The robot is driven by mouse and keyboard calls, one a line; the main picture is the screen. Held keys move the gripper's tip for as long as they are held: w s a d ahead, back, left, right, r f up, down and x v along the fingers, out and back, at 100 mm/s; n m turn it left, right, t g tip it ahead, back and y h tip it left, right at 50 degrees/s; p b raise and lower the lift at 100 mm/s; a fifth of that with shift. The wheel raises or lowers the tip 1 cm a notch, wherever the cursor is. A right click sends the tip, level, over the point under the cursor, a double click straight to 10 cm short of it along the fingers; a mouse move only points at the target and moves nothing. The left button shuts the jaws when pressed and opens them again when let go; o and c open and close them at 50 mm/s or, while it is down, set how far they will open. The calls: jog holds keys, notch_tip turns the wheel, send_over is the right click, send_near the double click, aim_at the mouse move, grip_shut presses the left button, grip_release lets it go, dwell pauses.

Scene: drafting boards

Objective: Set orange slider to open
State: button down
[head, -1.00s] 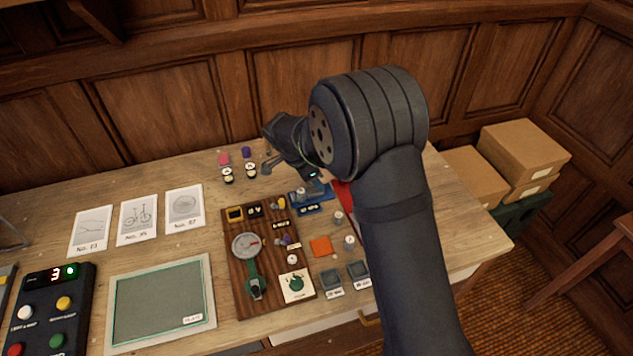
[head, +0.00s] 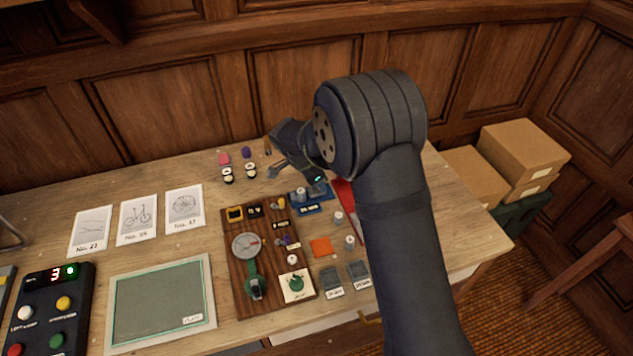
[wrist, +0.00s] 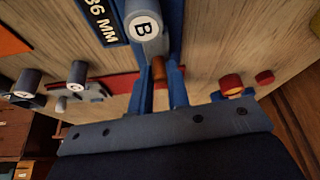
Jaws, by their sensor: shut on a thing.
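The orange slider (wrist: 158,69) shows in the wrist view as a small orange-brown peg on a blue fixture (wrist: 172,30). My gripper (wrist: 160,82) has one finger on each side of it and is shut on it. A grey cylinder marked B (wrist: 143,24) stands on the fixture just beyond the slider, beside a "36 MM" label (wrist: 101,18). In the head view the blue fixture (head: 318,207) lies at the back right of the wooden board. My gripper (head: 318,183) is at its far side there; the slider is too hidden to make out.
Grey cylinders (head: 350,242) and an orange square (head: 320,246) lie near the fixture. A red strip (head: 345,194) is close on its right. Two red-topped pieces (wrist: 232,84) show right of my fingers. The wooden board (head: 238,300) carries a dial and switches.

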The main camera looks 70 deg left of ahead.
jog(key=shift+w, duration=0.85)
jog(key=c, duration=1.4)
grip_release()
jog(key=shift+w, duration=0.1)
jog(key=shift+o, duration=0.2)
jog(key=v, duration=1.7)
jog(key=shift+r, duration=0.2)
jog(key=x, duration=1.7)
jog(key=shift+f, duration=0.2)
jog(key=shift+r, duration=0.1)
